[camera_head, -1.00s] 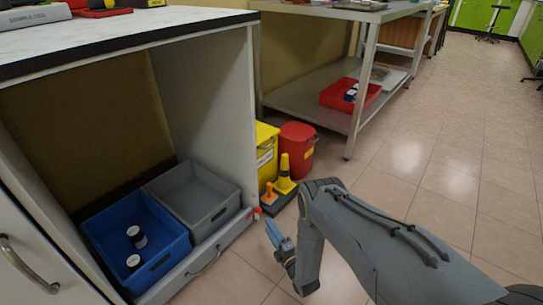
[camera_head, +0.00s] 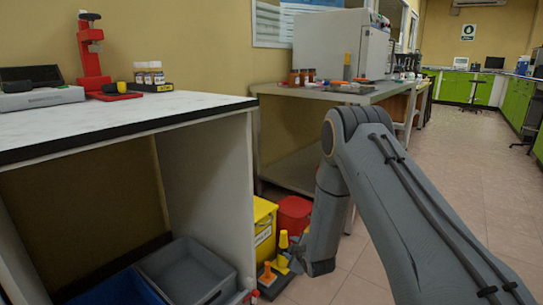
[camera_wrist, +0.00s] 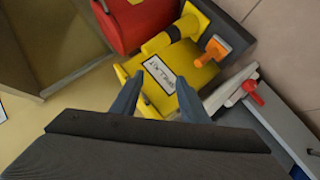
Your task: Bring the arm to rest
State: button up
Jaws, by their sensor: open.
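My arm rises at the right of the head view and bends down at its elbow, with its wrist end near the yellow box.
A grey crate (camera_head: 183,272) and blue crate (camera_head: 118,288) sit under the white-topped bench (camera_head: 110,122). The right floor (camera_head: 450,175) is clear.

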jog(key=s+d+r+m+g+h, duration=0.1)
jog(key=s+d+r+m+g, duration=0.1)
jog(key=s+d+r+m, duration=0.4)
jog(key=s+d+r+m+g+h, duration=0.2)
jog(key=s+d+r, duration=0.1)
jog(key=s+r, duration=0.6)
jog(key=s+d+r+m+g, duration=0.2)
jog(key=s+r+m, duration=0.15)
jog(key=s, duration=0.65)
jog(key=s+d+r+m+g, duration=0.1)
jog(key=s+r+m+g, duration=0.3)
jog(key=s, duration=0.7)
jog(key=s+a+r+n+g+y, duration=0.1)
jog(key=s+a+r+n, duration=0.3)
jog(key=s+a, duration=0.45)
jog(key=s+a+r+n+y, duration=0.1)
jog(key=s+a+r+n, duration=0.4)
jog(key=a, duration=0.7)
jog(key=d+r+m+h+p, duration=0.1)
jog(key=d+r+m+p, duration=0.3)
jog(key=d+r+p, duration=0.6)
jog(key=s+d+r+m+h+p, duration=0.1)
jog(key=d+r+m+p, duration=0.2)
jog(key=d+r+p, duration=0.7)
jog(key=shift+s+d+r+m+p, duration=0.3)
jog(key=shift+r+p, duration=2.35)
jog(key=shift+p, duration=4.25)
jog(key=shift+w+a, duration=0.1)
